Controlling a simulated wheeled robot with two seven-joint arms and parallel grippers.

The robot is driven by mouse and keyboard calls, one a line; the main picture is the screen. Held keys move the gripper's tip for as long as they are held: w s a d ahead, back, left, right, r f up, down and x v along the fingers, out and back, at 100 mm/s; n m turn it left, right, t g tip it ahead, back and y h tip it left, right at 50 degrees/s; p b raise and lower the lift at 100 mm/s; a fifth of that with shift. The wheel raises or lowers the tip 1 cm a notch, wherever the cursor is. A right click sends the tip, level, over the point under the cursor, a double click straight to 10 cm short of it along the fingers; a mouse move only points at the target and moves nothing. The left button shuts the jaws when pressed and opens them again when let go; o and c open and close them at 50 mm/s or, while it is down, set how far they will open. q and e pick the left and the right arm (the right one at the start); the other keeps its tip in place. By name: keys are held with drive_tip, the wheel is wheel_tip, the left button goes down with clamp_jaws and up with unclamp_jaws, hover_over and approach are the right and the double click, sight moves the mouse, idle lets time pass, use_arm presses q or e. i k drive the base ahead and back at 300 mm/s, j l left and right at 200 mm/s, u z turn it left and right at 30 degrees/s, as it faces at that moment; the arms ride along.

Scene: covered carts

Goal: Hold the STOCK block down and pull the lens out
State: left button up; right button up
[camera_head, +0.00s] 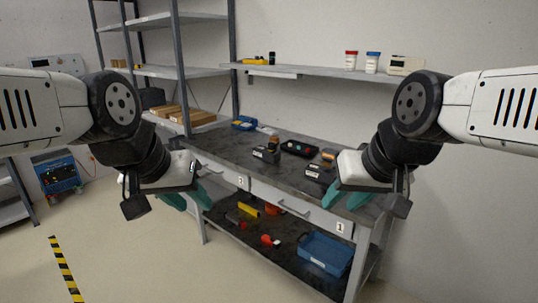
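Two dark blocks with white labels stand on the workbench top (220,150): one block (267,155) near the middle and another block (315,172) closer to my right gripper. The labels are too small to read, so I cannot tell which is the STOCK block. A lens cannot be made out. My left gripper (188,201) hangs at the left front of the bench, its teal fingers apart and empty. My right gripper (345,198) hangs at the bench's right front, its teal fingers apart and empty. Neither appears to touch a block.
A blue bin (325,252) and several loose tools lie on the lower shelf. A wall shelf (310,74) runs above the bench. A rack (180,72) stands at the left. The left floor is open.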

sight(271, 146)
drive_tip(key=i+j+z, duration=0.1)
drive_tip(key=z, duration=0.3)
drive_tip(key=i+j+z, duration=0.1)
drive_tip(key=z, duration=0.25)
drive_tip(key=i+j+z, duration=0.25)
drive_tip(key=i+j, duration=0.15)
drive_tip(key=j, duration=0.25)
drive_tip(key=i+j+z, duration=0.1)
drive_tip(key=j, duration=0.25)
drive_tip(key=i+j+z, duration=0.1)
drive_tip(key=j, duration=0.25)
drive_tip(key=i+j+z, duration=0.1)
drive_tip(key=i+j, duration=0.3)
drive_tip(key=j, duration=0.2)
drive_tip(key=i+j, duration=0.1)
drive_tip(key=j, duration=0.25)
drive_tip(key=i+j, duration=0.15)
drive_tip(key=j, duration=0.25)
